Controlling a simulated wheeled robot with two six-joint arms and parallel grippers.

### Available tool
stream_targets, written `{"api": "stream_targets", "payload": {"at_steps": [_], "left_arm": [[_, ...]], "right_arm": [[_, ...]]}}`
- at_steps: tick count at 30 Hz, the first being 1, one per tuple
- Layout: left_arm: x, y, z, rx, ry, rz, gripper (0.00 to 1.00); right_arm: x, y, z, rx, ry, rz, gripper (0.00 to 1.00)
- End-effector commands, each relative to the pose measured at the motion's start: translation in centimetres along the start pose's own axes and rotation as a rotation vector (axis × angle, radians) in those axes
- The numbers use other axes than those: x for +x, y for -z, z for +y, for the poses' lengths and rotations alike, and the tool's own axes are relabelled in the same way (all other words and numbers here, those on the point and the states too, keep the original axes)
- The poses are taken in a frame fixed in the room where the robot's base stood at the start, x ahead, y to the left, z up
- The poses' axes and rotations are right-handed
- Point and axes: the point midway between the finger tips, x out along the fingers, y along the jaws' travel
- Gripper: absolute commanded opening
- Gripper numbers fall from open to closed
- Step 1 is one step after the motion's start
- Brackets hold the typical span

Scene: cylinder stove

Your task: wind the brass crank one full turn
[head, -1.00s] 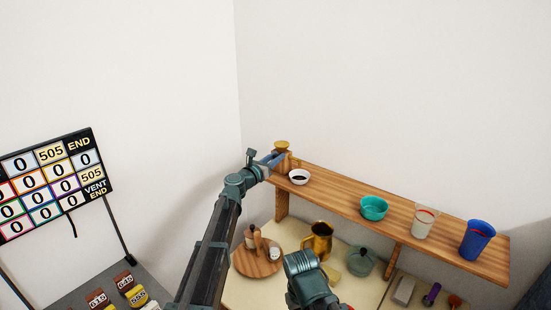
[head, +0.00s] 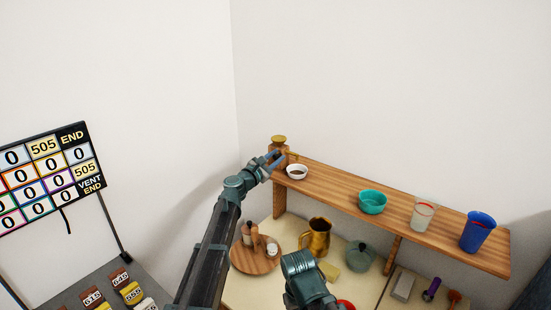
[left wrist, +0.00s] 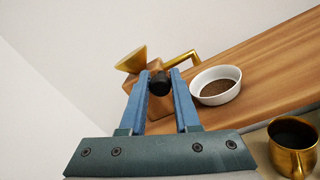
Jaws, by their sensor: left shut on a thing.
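The wooden grinder (head: 276,150) with a brass funnel on top stands at the left end of the shelf. In the left wrist view its wooden body (left wrist: 158,108) shows behind my fingers. The brass crank (head: 291,154) sticks out to the right of the funnel; it also shows in the left wrist view (left wrist: 182,59). A black knob (left wrist: 159,83) sits between my fingertips. My left gripper (head: 275,159) is shut on this knob, and it also shows in the left wrist view (left wrist: 160,78). How the knob joins the crank is hidden.
A white bowl (head: 297,172) of brown grounds stands close right of the grinder on the wooden shelf (head: 335,187). Farther right are a teal bowl (head: 372,202), a clear cup (head: 422,215) and a blue cup (head: 477,232). A brass pitcher (head: 317,238) stands below.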

Motion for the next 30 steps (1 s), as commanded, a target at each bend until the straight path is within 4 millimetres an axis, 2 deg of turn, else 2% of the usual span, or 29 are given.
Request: {"api": "stream_targets", "payload": {"at_steps": [14,15,19,30], "left_arm": [[-0.10,0.05,-0.14,0.014,0.002,0.000,0.00],[-0.10,0.05,-0.14,0.014,0.002,0.000,0.36],[-0.08,0.05,-0.10,0.013,0.001,0.000,0.59],[-0.57,0.04,-0.07,0.013,0.000,0.000,0.59]], "right_arm": [[0.10,0.01,-0.01,0.000,0.000,0.000,0.50],[0.10,0.01,-0.01,0.000,0.000,0.000,0.50],[0.09,0.01,-0.01,0.000,0.000,0.000,0.50],[0.09,0.01,-0.01,0.000,0.000,0.000,0.50]]}}
